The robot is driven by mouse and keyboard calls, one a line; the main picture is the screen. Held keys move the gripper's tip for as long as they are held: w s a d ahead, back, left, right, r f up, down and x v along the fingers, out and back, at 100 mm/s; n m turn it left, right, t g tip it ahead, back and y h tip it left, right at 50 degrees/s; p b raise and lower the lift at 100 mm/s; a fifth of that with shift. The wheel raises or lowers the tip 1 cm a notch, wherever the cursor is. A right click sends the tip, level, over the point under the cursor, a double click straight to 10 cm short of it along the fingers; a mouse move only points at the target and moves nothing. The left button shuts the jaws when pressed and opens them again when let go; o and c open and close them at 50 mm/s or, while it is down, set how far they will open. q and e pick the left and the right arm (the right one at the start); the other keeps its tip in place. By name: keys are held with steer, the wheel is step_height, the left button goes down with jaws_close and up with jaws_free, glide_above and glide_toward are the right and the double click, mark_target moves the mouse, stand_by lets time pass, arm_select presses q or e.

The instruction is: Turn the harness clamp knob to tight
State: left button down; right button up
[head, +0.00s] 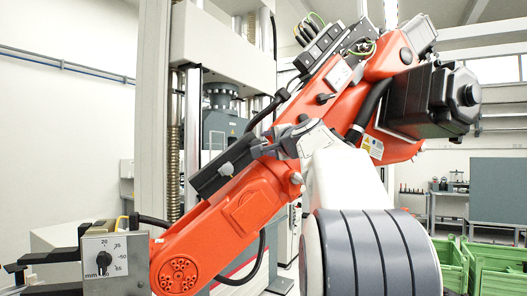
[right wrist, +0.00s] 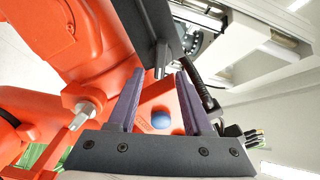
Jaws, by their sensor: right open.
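The harness clamp appears to be the black block on the orange arm (head: 235,160), also at the top of the right wrist view (right wrist: 148,22). A small grey cylinder, likely its knob, sticks out of the block in the right wrist view (right wrist: 160,58); its setting cannot be read. My right gripper (head: 262,150) comes from the right, just right of the block. Its fingers (right wrist: 159,73) are open and empty, with the cylinder near and between their tips; contact cannot be told. My left gripper is out of view.
The big orange robot arm (head: 225,222) crosses the view close to my right gripper. A dial box (head: 103,262) with mm marks sits at its lower end. A round blue cap (right wrist: 161,120) shows between my fingers. Green crates (head: 490,265) stand at the right.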

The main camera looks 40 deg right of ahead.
steer(key=b+v, duration=0.2)
steer(key=v, duration=0.4)
steer(key=shift+s, duration=0.1)
